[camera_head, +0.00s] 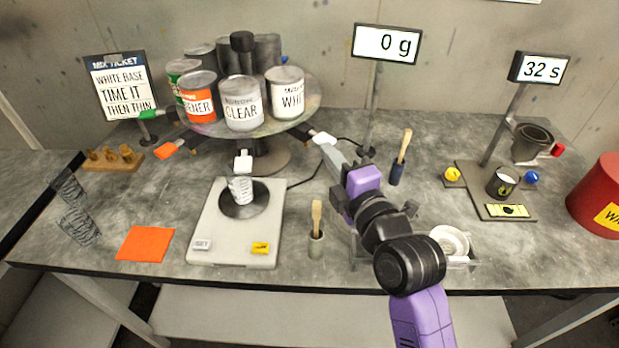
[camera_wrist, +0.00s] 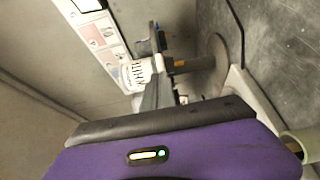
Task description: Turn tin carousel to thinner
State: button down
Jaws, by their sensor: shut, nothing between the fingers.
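The tin carousel (camera_head: 262,142) is a round plate on a short stand at the back left, bearing several tins. An orange-labelled tin reading "...ENER" (camera_head: 198,104), a CLEAR tin (camera_head: 243,112) and a white-base tin (camera_head: 287,98) face front; a green-labelled tin (camera_head: 178,72) is partly hidden at left. Others behind hide their labels, and I read no thinner label. Coloured-tipped arms stick out below the plate, with green (camera_head: 150,114), orange (camera_head: 168,150) and white (camera_head: 243,161) tips. My gripper (camera_head: 322,140) is shut and empty at the plate's right edge, beside a white tip; contact is unclear.
A brush holder (camera_head: 316,245) is near the front edge. A timer display (camera_head: 539,68) reads 32 s. A red drum (camera_head: 600,195) is far right.

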jog(key=w+d+b, duration=0.8)
jog(key=w+b, duration=0.3)
jog(key=shift+d, duration=0.15)
jog(key=shift+w, duration=0.1)
